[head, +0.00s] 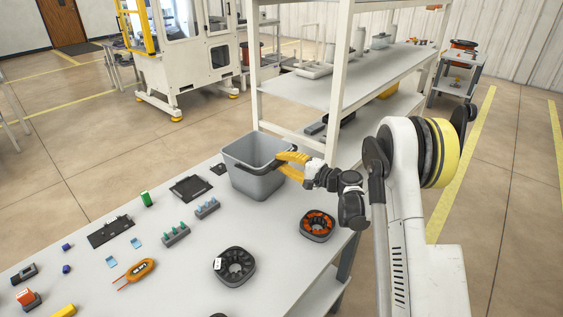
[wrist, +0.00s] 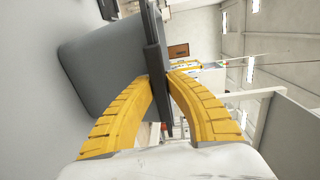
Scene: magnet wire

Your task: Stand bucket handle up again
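The grey bucket (head: 255,178) stands upright on the table near its back edge. Its handle is not raised above the opening. A dark bar that looks like the handle (wrist: 154,45) lies down along the rim on the gripper's side; it is hard to separate from the rim. My gripper (head: 280,164) reaches in from the right at rim height. In the wrist view its yellow fingertips (wrist: 160,79) close on the dark bar from both sides, with the bucket wall (wrist: 100,65) to the left. The fingers partly hide the bar in the head view.
On the table (head: 185,265) lie a black spool (head: 234,265), an orange-centred spool (head: 317,225), a black tray (head: 191,188), an orange-handled tool (head: 140,269) and several small parts. A white shelf rack (head: 341,85) stands behind the bucket. Air above the bucket looks free.

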